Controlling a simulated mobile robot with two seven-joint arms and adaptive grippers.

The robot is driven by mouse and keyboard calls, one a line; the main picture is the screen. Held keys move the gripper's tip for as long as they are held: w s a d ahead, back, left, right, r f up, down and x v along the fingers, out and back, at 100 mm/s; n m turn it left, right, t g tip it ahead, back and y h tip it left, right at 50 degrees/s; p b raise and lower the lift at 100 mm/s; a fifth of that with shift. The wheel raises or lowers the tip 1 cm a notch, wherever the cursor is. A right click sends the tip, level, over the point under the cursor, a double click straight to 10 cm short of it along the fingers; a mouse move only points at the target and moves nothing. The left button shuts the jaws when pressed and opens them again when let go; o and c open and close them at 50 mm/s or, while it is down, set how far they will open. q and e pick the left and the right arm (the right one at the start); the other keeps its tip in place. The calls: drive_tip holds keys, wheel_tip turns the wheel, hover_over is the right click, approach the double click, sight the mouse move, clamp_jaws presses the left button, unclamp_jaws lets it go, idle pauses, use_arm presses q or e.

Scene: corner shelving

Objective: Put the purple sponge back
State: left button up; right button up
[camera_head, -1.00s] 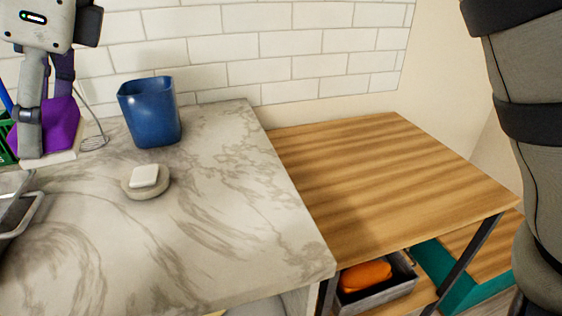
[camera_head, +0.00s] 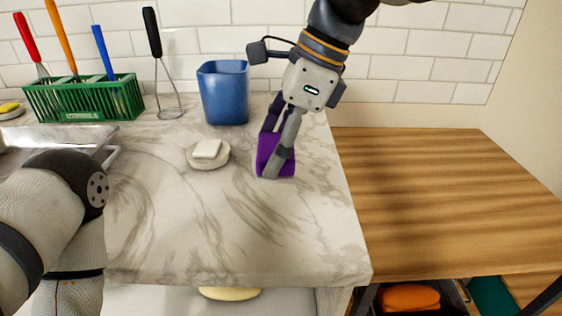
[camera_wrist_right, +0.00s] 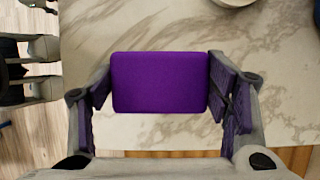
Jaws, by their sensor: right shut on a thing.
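The purple sponge (camera_head: 264,150) is between the fingers of my right gripper (camera_head: 279,160), over the right part of the marble counter (camera_head: 240,235). In the right wrist view the sponge (camera_wrist_right: 160,82) fills the gap between both finger pads of the right gripper (camera_wrist_right: 160,88), which is shut on it. I cannot tell whether the sponge touches the counter. My left arm shows at the lower left of the head view, but its gripper is out of view.
A blue cup (camera_head: 224,92) and a stone dish (camera_head: 220,160) with white soap (camera_head: 207,149) stand left of the sponge. A green rack (camera_head: 85,98) holds utensils at the back left. A lower wooden shelf top (camera_head: 430,190) is clear. An orange sponge (camera_head: 409,297) lies below it.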

drive_tip(key=shift+w+d+f, duration=0.2)
drive_tip(key=shift+w+f, duration=0.45)
drive_tip(key=shift+f, duration=0.2)
drive_tip(key=f, duration=0.3)
drive_tip(key=shift+w+d+f, duration=0.1)
drive_tip(key=shift+w+f, duration=0.1)
drive_tip(key=o, duration=1)
drive_tip(key=shift+f, duration=0.1)
drive_tip(key=v, duration=1.2)
